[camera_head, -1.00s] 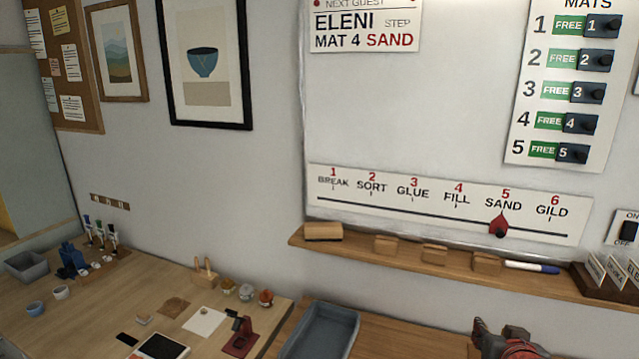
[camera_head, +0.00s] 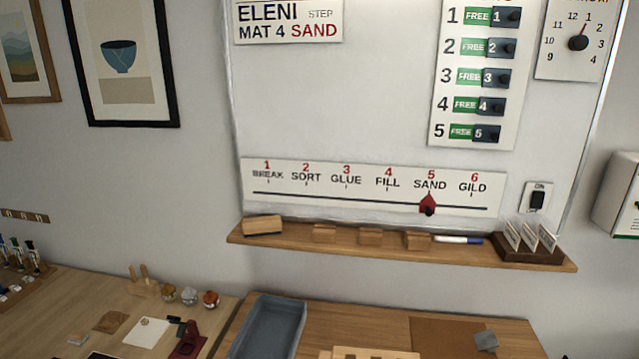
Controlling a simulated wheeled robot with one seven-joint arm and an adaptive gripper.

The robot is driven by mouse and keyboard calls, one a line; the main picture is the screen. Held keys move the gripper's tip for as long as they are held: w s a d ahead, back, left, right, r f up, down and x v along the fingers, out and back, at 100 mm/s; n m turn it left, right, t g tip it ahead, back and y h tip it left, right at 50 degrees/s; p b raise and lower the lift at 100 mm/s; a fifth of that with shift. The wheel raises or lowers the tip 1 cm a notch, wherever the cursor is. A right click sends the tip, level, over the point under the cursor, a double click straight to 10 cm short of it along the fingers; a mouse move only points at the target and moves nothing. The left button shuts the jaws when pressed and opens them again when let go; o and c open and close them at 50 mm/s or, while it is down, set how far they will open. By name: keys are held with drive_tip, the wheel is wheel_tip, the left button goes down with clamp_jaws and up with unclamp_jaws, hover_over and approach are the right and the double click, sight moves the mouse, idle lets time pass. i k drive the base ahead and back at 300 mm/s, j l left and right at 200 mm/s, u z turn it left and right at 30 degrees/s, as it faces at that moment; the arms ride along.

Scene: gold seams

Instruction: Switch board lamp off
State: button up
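The board lamp switch (camera_head: 538,199) is a black rocker on a small white plate at the lower right of the whiteboard. The word ON shows above the rocker. The label below it is too dim to read now, and I cannot tell which way the rocker is pressed. No lamp fixture shows. My gripper is not in view.
A wooden ledge (camera_head: 350,250) runs below the switch, with wooden blocks, a marker (camera_head: 458,240) and a card holder (camera_head: 526,246) on it. A white box (camera_head: 620,205) is on the wall at right. A grey tray (camera_head: 268,328) sits on the table below.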

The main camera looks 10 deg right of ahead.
sight(537, 198)
drive_tip(key=z, duration=0.4)
drive_tip(key=l+z, duration=0.15)
drive_tip(key=z, duration=0.3)
drive_tip(key=l+z, duration=0.15)
drive_tip(key=z, duration=0.25)
drive_tip(key=k, duration=0.05)
